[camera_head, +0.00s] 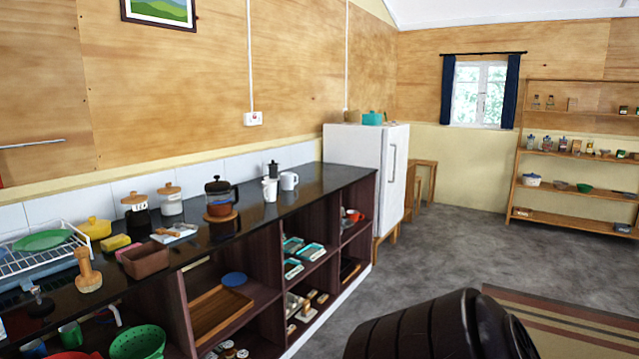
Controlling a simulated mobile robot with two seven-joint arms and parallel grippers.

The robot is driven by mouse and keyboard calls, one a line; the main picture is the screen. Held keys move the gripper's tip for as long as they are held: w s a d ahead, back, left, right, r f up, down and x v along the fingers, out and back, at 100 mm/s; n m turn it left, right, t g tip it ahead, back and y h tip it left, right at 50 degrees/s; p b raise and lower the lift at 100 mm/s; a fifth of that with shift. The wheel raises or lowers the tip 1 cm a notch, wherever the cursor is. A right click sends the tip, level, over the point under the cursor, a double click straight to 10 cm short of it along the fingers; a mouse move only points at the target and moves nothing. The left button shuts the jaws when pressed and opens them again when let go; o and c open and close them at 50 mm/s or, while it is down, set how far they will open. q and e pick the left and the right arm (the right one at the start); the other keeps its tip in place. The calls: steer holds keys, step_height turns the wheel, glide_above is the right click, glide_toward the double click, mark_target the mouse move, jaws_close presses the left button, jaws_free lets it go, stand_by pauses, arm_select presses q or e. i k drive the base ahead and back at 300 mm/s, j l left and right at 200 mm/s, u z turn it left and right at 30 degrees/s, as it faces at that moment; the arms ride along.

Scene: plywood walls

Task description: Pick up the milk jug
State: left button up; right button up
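Two white vessels stand upright near the far end of the dark counter (325,184). The nearer one (270,190) looks like a small jug; the other, a white mug-like vessel (288,182) with a side handle, is just to its right. I cannot tell for certain which is the milk jug. A moka pot (273,168) stands close behind them. Neither of my grippers is in view, and nothing touches the white vessels. A black ribbed part at the bottom right looks like my own arm.
Open shelves hold items below. A white fridge (365,165) stands beyond the counter.

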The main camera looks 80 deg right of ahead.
mark_target(286, 178)
steer(key=z, duration=2.3)
